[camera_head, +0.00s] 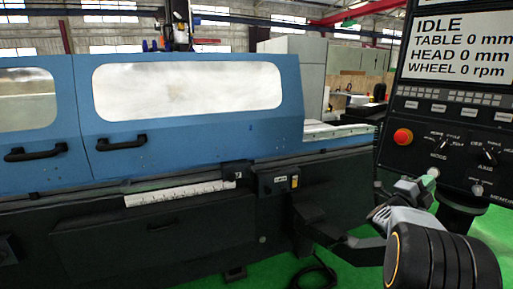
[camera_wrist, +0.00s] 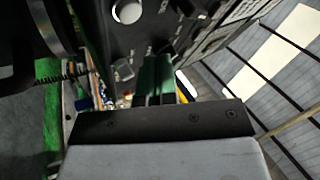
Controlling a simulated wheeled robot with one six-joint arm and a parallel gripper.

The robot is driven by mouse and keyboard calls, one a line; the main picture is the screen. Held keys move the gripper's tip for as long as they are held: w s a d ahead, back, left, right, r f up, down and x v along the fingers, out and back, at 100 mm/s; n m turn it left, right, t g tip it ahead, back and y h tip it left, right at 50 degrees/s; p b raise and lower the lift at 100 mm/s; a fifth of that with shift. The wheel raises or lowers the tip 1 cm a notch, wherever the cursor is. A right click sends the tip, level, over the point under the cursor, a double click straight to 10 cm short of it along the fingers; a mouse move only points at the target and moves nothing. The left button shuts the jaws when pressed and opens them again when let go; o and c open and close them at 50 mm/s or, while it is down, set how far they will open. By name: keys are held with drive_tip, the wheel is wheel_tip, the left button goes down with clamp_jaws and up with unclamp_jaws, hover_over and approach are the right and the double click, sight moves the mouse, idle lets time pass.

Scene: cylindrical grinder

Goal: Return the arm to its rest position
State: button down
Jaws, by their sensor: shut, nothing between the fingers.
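My arm (camera_head: 440,262) shows at the lower right of the head view, bent in front of the control panel. Its black rounded joint is nearest the camera, and a pale grey wrist part lies behind it. My gripper (camera_wrist: 156,78) shows in the wrist view as two dark green-tinted fingers close together, beyond a black mounting plate. The fingers are shut and hold nothing. They point toward the lower part of the control panel (camera_head: 455,130), which also fills the upper middle of the wrist view. I cannot tell whether they touch it.
The panel has a red button (camera_head: 403,137), and its screen (camera_head: 463,50) reads IDLE, with table, head and wheel at 0. A blue grinder (camera_head: 190,150) with closed doors and black handles stands to the left. Green floor (camera_head: 300,268) shows at the bottom.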

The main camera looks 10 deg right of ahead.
drive_tip(key=w+a+f+n+t+y, duration=0.4)
drive_tip(key=w+f+n+y, duration=0.1)
drive_tip(key=f+n+y, duration=0.5)
drive_tip(key=s+a+f+n+g+y+p, duration=0.15)
drive_tip(key=a+n+y, duration=0.25)
drive_tip(key=a, duration=0.4)
drive_tip(key=s+a+f+n+g+y+p, duration=0.1)
drive_tip(key=a+f+n+y+p, duration=0.3)
drive_tip(key=a, duration=0.3)
drive_tip(key=s+a+r+n+g+y+p, duration=0.2)
drive_tip(key=s+a+r+n+p, duration=0.2)
drive_tip(key=s+a, duration=0.5)
drive_tip(key=s+a+r+n+g+y+p, duration=0.2)
drive_tip(key=s+a+r+n+p, duration=0.2)
drive_tip(key=s+a+r+n, duration=0.3)
drive_tip(key=s+a, duration=0.3)
drive_tip(key=a, duration=0.1)
drive_tip(key=shift+r+g, duration=0.35)
drive_tip(key=shift+r, duration=0.05)
